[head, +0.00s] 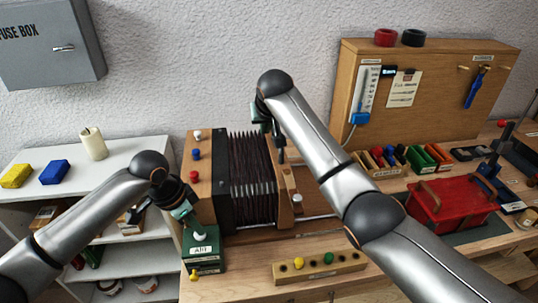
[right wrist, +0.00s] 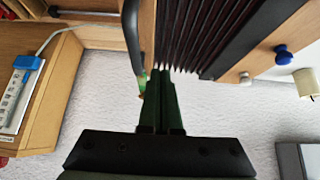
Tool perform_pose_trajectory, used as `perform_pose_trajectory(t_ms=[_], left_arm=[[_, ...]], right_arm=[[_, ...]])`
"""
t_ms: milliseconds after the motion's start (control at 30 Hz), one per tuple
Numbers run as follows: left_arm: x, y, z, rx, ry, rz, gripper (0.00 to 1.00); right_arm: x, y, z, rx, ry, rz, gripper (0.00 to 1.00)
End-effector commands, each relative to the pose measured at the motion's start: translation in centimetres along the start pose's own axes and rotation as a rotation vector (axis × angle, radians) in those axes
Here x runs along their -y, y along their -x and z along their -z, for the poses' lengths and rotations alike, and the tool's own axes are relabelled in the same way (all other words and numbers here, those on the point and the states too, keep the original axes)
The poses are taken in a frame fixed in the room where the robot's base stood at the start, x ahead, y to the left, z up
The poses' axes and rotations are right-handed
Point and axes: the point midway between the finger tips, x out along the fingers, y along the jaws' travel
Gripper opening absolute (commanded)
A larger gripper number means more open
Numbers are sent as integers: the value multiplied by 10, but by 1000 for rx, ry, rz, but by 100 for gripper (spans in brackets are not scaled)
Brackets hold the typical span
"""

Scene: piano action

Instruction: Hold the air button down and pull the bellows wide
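The black pleated bellows (head: 252,180) stands on the bench between a left wooden end with coloured knobs and a right wooden end (head: 287,190). A green box labelled AIR (head: 203,252) sits at its front left, with a pale button (head: 199,235) on top. My left gripper (head: 187,214) is just above that button; contact and finger opening are unclear. My right gripper (head: 279,140) is at the bellows' far upper right. In the right wrist view its green fingers (right wrist: 161,82) lie together, beside a black strap (right wrist: 131,25) on the right end, with nothing visible between them.
A wooden strip with coloured pegs (head: 318,266) lies in front of the bellows. A red toolbox (head: 452,203) and small parts trays stand right. A wooden backboard (head: 432,85) rises behind. A white shelf (head: 120,158) with blocks and a candle stands left.

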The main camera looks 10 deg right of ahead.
Motion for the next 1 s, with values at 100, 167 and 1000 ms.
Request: perform_pose_trajectory(t_ms=[100,167,1000], left_arm=[[0,-3,-1,1,0,-1,0],[0,-4,-1,1,0,-1,0],[0,-4,-1,1,0,-1,0]], right_arm=[[0,0,0,0,0,0,0],[0,0,0,0,0,0,0],[0,-22,-17,1,0,0,0]])
